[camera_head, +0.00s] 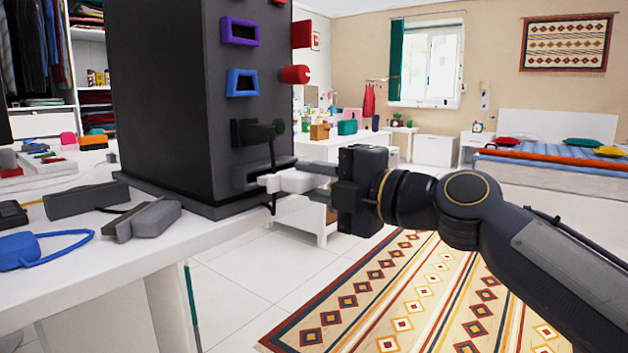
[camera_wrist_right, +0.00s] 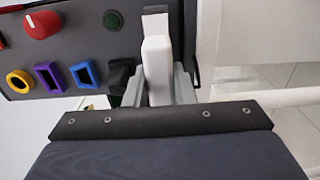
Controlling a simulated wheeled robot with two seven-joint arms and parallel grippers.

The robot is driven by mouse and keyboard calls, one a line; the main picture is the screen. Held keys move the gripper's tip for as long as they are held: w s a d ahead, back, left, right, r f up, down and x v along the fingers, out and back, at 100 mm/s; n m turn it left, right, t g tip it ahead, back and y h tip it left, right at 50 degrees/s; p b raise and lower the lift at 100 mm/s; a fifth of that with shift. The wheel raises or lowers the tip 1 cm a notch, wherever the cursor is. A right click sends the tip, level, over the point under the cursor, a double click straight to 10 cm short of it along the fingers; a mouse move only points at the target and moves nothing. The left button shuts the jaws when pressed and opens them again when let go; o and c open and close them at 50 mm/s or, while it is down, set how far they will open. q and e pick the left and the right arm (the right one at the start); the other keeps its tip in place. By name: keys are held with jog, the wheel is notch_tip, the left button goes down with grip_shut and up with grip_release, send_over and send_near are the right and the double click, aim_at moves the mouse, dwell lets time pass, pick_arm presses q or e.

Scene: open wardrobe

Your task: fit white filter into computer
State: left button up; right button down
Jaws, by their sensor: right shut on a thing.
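The computer (camera_head: 165,95) is a tall dark tower standing upright on the white table, its port side facing right. My right gripper (camera_head: 296,181) is shut on the white filter (camera_head: 285,183) and holds it level at the low grey slot (camera_head: 250,176) of the computer. In the right wrist view the filter (camera_wrist_right: 157,70) lies between the two grey fingers, and its far end meets the slot's grey frame (camera_wrist_right: 155,10). I cannot tell how deep it sits. My left gripper is not in view.
Above the slot are a black plug (camera_head: 260,131) with a cable, a blue port (camera_head: 242,82), a purple port (camera_head: 239,31) and a red knob (camera_head: 295,74). Grey parts (camera_head: 142,219) and a blue item (camera_head: 35,248) lie on the table (camera_head: 110,262). Floor at right is open.

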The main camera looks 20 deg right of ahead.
aim_at(316, 181)
jog(key=shift+x, duration=1.95)
jog(key=c, duration=1.1)
grip_release()
jog(key=shift+c, duration=0.2)
jog(key=v, duration=0.8)
